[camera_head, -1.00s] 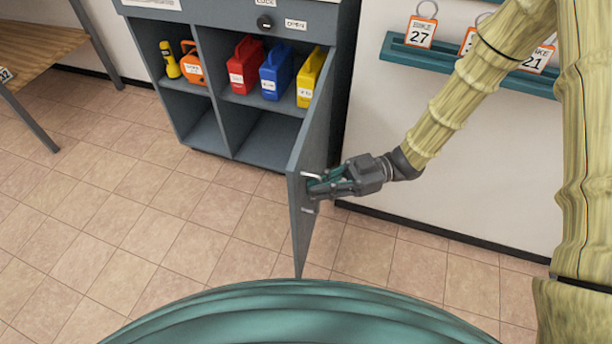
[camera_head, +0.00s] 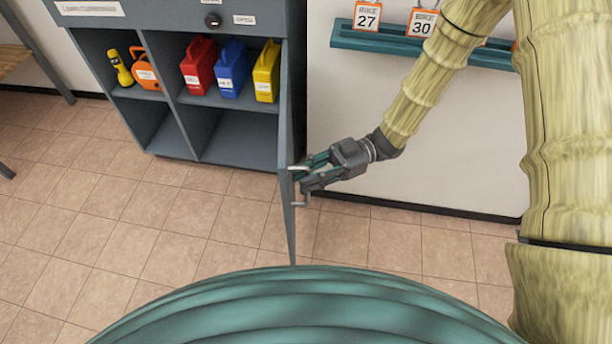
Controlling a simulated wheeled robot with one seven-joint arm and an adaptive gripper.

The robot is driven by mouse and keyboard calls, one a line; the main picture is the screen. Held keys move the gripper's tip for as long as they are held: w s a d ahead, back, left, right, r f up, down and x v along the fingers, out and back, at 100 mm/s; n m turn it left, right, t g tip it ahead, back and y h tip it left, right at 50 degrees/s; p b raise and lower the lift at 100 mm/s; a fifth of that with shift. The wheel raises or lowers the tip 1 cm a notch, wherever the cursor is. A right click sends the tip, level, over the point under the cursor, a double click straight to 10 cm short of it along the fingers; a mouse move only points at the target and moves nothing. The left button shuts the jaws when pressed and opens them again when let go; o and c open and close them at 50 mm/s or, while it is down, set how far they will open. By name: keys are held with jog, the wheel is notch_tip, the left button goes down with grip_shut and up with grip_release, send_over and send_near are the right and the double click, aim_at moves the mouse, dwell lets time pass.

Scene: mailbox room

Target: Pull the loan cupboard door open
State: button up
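The loan cupboard (camera_head: 175,122) is grey-blue, with its lower section open to view. Its door (camera_head: 287,120) is hinged on the right and stands swung well out, seen nearly edge-on. A thin metal handle (camera_head: 300,204) is on the door's right-hand, outer face near the free edge. My gripper (camera_head: 306,176) is at the handle, right of the door. Its fingers look spread, with a gap between them. The fingertips partly hide the handle bar, and contact with it is not clear.
Inside are a yellow torch (camera_head: 119,68), an orange case (camera_head: 145,70), and red (camera_head: 199,68), blue (camera_head: 232,68) and yellow (camera_head: 266,72) containers. A teal key rack (camera_head: 385,40) is on the right wall. A bench (camera_head: 14,60) is at left. The tiled floor in front is clear.

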jog(key=shift+s+f, duration=0.15)
jog(key=shift+d, duration=0.1)
jog(key=shift+d, duration=0.15)
jog(key=v, duration=1.1)
jog(key=shift+w+d, duration=0.25)
jog(key=shift+d, duration=0.05)
